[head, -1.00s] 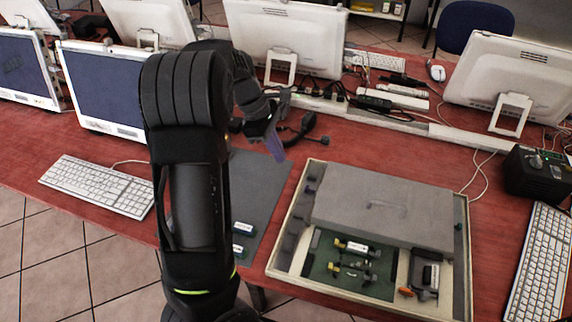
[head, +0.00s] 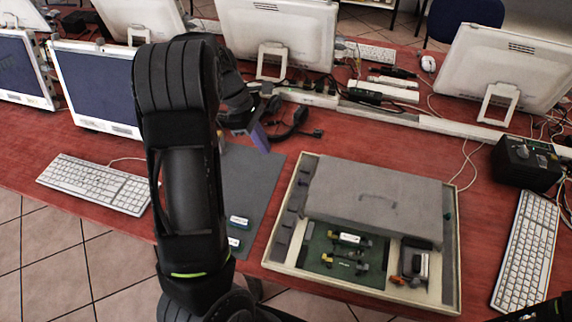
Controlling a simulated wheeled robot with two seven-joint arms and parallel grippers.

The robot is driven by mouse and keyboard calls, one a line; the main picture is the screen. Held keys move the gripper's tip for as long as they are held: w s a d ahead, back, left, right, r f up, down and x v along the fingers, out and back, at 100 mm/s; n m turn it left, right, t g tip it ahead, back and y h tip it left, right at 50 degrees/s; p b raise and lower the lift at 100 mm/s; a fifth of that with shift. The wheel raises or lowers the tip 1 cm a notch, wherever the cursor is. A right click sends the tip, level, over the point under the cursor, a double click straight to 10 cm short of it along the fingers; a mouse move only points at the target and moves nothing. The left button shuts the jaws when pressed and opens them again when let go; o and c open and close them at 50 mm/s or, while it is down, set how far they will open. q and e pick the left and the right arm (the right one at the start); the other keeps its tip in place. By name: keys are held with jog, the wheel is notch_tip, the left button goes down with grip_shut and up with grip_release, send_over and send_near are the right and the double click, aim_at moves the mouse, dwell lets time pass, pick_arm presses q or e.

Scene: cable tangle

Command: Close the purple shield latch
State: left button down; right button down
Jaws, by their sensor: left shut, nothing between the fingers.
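My left arm rises through the left-centre of the head view and bends over at the top. My left gripper (head: 254,132) is above the far end of the dark grey mat, shut and empty, and partly hidden by its own wrist. A flat purple piece shows at its tip; I cannot tell whether it is part of the finger. The shallow cream tray (head: 455,250) lies to the right, apart from the gripper. It holds a green board (head: 318,268) with small connectors and a dark device (head: 414,263) in the right compartment. No purple shield latch can be made out clearly.
A grey block (head: 375,203) fills the tray's far half. The mat (head: 262,180) bears small labelled parts. A headset (head: 296,118) lies behind the gripper. Keyboards (head: 97,184), monitors (head: 275,38) and a black control box (head: 527,163) surround the area. Red tabletop shows around the tray.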

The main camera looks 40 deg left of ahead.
pick_arm(q)
jog(key=p, duration=0.1)
send_near(305, 184)
jog(key=a+f, duration=0.1)
jog(key=s+a+f, duration=0.1)
jog(key=a+f, duration=0.2)
jog(key=f, duration=0.1)
jog(key=shift+s+a+f, duration=0.15)
jog(key=shift+s, duration=0.15)
jog(key=d, duration=0.1)
jog(key=w+d+p, duration=0.1)
jog(key=d, duration=0.1)
jog(key=shift+w+d, duration=0.1)
jog(key=shift+w+d+f, duration=0.1)
jog(key=shift+w+d, duration=0.05)
jog(key=shift+d, duration=0.15)
jog(key=shift+w+d+p, duration=0.15)
jog(key=shift+d+p, duration=0.1)
jog(key=shift+d, duration=0.3)
jog(key=shift+w+d+p, duration=0.2)
jog(key=shift+d, duration=0.6)
